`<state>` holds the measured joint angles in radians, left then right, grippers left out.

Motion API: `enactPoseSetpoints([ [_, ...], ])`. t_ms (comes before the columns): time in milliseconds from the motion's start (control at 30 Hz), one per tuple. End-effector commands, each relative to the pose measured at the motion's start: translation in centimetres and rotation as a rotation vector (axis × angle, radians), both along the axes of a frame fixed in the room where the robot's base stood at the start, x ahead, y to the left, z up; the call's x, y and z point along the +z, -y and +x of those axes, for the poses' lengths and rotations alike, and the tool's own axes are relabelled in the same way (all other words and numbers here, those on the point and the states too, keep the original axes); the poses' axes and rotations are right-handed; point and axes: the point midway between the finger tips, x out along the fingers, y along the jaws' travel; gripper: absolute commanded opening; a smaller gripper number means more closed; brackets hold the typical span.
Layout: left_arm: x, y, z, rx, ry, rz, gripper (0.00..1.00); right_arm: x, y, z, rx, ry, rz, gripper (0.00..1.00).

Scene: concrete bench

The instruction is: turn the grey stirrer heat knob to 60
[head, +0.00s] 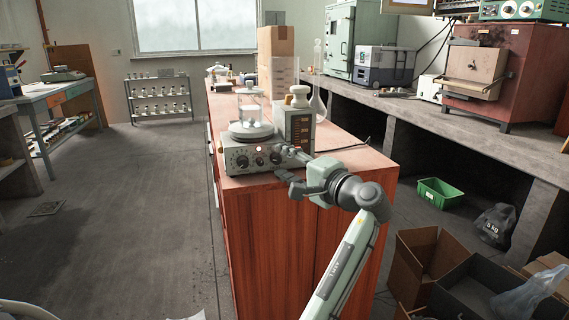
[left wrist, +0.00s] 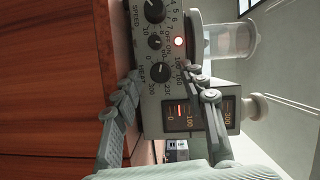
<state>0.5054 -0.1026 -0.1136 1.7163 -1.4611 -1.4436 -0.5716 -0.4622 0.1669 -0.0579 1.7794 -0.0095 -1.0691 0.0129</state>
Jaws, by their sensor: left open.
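The grey stirrer (head: 240,158) stands on the wooden cabinet top, with its row of dark knobs facing front. Its heat knob (head: 275,158) is the rightmost one. In the left wrist view the heat knob (left wrist: 160,73) sits beside the word HEAT and a numbered dial; I cannot read its pointer surely. My left gripper (head: 287,166) is open in front of the stirrer's right end. In the left wrist view its fingertips (left wrist: 161,76) are spread on either side of the heat knob, with clear gaps; contact is not visible. My right gripper is not in view.
A glass vessel (head: 250,112) stands on the stirrer's round plate. A grey box with a red-lit scale (head: 300,132) stands close behind its right end. The cabinet's front edge is close below.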

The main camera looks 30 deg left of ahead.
Motion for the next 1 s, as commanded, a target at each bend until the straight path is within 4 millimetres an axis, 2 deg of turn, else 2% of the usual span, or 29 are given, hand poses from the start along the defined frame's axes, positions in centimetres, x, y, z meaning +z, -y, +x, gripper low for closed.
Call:
enactPoseSetpoints([
  [167,0.0,1.2,-0.4,-0.001,0.000,-0.001,0.42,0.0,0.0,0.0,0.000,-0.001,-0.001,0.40],
  [500,0.3,7.9,-2.5,-0.003,-0.001,-0.001,0.42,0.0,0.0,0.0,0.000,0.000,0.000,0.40],
  [633,0.4,9.9,-3.2,-0.003,0.000,-0.002,0.42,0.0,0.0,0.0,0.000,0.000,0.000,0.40],
  [800,0.5,11.2,-3.7,0.000,0.000,-0.001,0.42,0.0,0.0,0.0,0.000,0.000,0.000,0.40],
  [1000,0.5,11.5,-3.7,-0.001,0.000,0.000,0.42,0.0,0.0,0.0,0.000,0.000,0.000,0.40],
])
